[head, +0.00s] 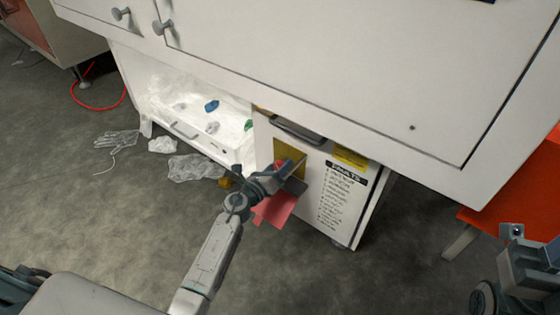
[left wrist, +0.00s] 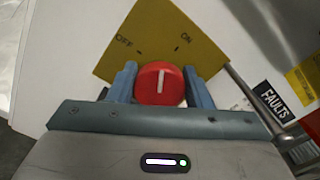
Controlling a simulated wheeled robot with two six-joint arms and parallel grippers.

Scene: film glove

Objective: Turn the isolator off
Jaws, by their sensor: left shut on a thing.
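The isolator is a round red knob (left wrist: 159,83) with a white line, on a yellow plate (left wrist: 185,40) marked OFF on the left and ON on the right. In the left wrist view the white line points up, between the two marks. My left gripper (left wrist: 159,90) has one finger on each side of the knob and is shut on it.
The white cabinet (head: 350,195) has a dark handle (head: 298,131) above the plate and a FAULTS list (head: 345,190) beside it. A red sheet (head: 274,208) hangs below my gripper. Clear film and gloves (head: 117,140) lie on the floor at left. An orange-red surface (head: 510,215) stands at right.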

